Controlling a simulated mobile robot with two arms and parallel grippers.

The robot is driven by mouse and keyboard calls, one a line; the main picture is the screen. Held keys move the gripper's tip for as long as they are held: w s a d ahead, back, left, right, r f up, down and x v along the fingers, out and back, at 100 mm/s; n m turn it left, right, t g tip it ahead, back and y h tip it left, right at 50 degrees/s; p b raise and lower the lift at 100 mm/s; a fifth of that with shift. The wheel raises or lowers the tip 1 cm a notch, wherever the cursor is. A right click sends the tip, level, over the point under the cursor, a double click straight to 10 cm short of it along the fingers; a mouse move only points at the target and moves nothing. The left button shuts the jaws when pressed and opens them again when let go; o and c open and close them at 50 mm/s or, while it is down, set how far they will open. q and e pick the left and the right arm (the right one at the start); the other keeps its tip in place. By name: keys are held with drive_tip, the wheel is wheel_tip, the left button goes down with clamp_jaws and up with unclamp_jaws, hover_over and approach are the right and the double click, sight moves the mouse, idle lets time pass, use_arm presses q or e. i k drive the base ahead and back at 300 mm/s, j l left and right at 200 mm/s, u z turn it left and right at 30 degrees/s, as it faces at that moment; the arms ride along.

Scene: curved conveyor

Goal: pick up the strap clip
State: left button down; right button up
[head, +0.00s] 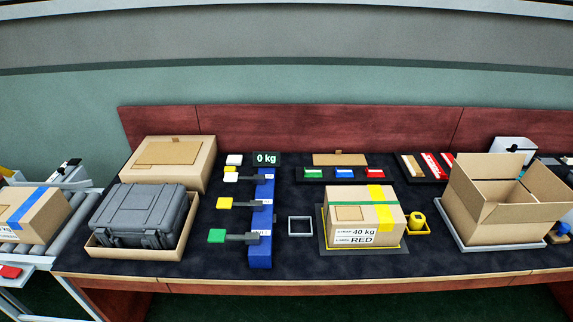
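No part is marked as the strap clip, and I cannot tell for certain which it is. Small white (231,177), yellow (224,203) and green (217,236) pieces with dark stems sit along the left side of a blue upright rack (260,250). Another white piece (234,159) lies behind them. A dark tray (327,176) holds green (313,172), blue (345,173) and red (376,173) pieces. A carton (340,213) with green and yellow straps and a label reading 40 kg and RED stands right of the rack. Neither gripper is in view.
A grey case (138,215) sits in a shallow carton at left, before a closed carton (190,177). An open carton (470,203) stands at right. A yellow object (416,220) and grey square frame (300,217) flank the strapped carton. A roller conveyor (38,250) is far left.

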sight(417, 221)
drive_tip(key=i+l+z, duration=0.1)
drive_tip(key=i+z, duration=0.45)
drive_tip(key=z, duration=0.2)
